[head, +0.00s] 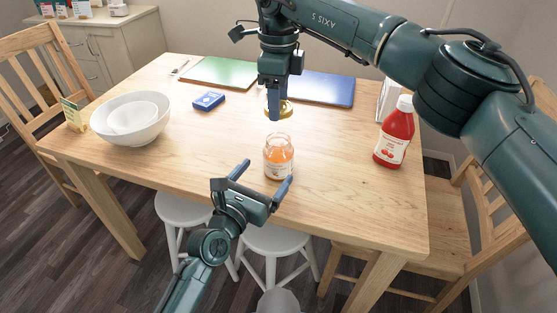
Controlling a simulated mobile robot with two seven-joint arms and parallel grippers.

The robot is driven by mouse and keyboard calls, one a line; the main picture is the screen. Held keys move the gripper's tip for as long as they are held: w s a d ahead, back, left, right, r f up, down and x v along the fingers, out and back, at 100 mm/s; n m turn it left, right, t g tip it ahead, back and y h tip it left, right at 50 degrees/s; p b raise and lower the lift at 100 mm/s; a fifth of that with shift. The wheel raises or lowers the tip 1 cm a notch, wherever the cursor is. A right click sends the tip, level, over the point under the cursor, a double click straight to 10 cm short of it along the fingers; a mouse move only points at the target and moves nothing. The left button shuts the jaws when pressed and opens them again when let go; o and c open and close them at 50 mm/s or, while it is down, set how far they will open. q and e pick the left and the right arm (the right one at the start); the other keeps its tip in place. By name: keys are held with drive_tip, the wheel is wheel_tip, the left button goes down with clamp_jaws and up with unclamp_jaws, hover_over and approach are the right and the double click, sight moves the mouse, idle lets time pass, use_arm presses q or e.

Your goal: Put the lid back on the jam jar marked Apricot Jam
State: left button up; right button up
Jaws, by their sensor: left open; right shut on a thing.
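The jam jar (278,158) stands upright and open-topped on the wooden table, with orange jam and a pale label too small to read. The gold lid (284,109) is held by my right gripper (275,108), which is shut on its near edge. The lid is above and behind the jar in the picture, apart from its mouth. My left gripper (261,180) is open, with its two fingers spread on either side of the jar's lower part in the picture. I cannot tell whether they touch the glass.
A red ketchup bottle (395,135) stands to the right. White bowls (148,133) sit at the left beside a small card (73,114). A blue box (208,100), green board (219,72) and blue board (330,88) lie farther back.

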sight(279, 156)
use_arm(q)
drive_tip(key=x, duration=0.7)
drive_tip(key=shift+w+d, duration=0.15)
drive_tip(key=shift+w, duration=0.15)
drive_tip(key=shift+c, duration=0.6)
drive_tip(key=c, duration=1.4)
drive_tip(key=shift+o, duration=0.2)
use_arm(e)
drive_tip(key=shift+f, duration=2.5)
